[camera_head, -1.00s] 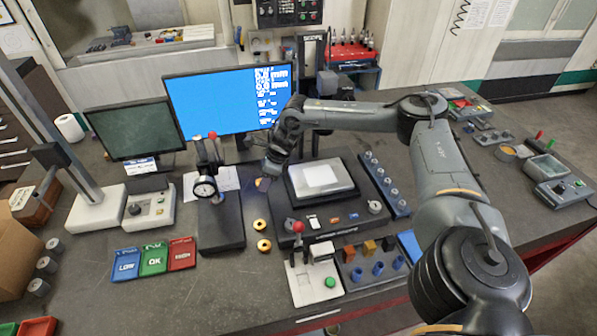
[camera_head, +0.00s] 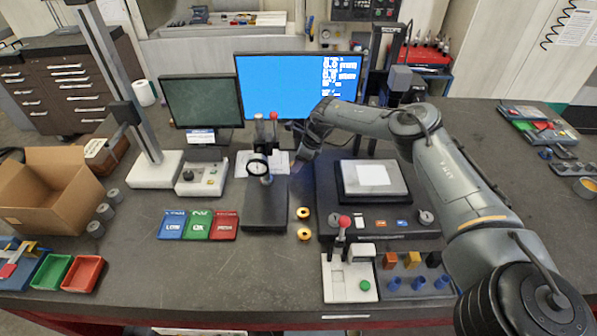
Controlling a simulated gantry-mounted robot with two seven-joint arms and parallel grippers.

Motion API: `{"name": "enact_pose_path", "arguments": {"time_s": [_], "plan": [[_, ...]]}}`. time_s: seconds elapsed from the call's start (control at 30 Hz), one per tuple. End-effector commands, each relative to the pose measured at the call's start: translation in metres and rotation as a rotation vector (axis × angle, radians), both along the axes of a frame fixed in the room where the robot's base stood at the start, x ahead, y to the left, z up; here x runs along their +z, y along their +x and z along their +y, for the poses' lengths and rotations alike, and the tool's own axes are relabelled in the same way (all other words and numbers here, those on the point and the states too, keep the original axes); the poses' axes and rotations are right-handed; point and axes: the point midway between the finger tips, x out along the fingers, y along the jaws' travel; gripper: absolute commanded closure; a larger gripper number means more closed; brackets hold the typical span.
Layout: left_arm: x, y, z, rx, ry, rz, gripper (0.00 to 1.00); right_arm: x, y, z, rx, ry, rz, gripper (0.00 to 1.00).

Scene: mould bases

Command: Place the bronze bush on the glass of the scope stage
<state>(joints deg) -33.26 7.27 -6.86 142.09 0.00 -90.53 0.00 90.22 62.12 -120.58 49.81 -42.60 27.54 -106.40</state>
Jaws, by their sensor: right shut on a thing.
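My right gripper (camera_head: 298,166) is shut beside the left rear of the scope stage (camera_head: 335,222), near the dial gauge stand. The bronze bush in its jaws is hidden or too small to make out. Two other bronze bushes (camera_head: 303,213) (camera_head: 304,234) lie on the bench left of the stage. The stage's glass (camera_head: 373,176) is a pale bright square on a dark raised plate, with nothing on it. My left gripper is not in view.
The dial gauge stand (camera_head: 265,212) is just left of the bushes. Blue, green and red trays (camera_head: 197,225) lie farther left. A red-knobbed lever fixture (camera_head: 346,282) stands in front of the stage. A monitor (camera_head: 290,85) stands behind. The bench front left of centre is clear.

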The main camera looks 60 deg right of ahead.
Motion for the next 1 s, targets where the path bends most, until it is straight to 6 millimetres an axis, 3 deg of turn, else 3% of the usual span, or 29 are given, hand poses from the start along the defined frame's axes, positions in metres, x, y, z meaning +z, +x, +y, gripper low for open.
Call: {"name": "enact_pose_path", "arguments": {"time_s": [0.4, 0.83, 0.87, 1.0], "plan": [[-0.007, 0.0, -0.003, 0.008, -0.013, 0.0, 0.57, -0.039, 0.0, 0.0, -0.001, 0.0, 0.002, 0.95], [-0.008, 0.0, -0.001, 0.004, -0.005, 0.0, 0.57, -0.043, 0.0, 0.0, -0.001, 0.0, 0.0, 0.95], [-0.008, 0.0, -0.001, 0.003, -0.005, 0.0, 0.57, -0.043, 0.0, 0.0, -0.001, 0.0, 0.001, 0.58], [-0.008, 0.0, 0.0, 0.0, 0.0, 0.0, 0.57, -0.043, 0.0, 0.0, -0.001, 0.0, 0.001, 0.36]]}}
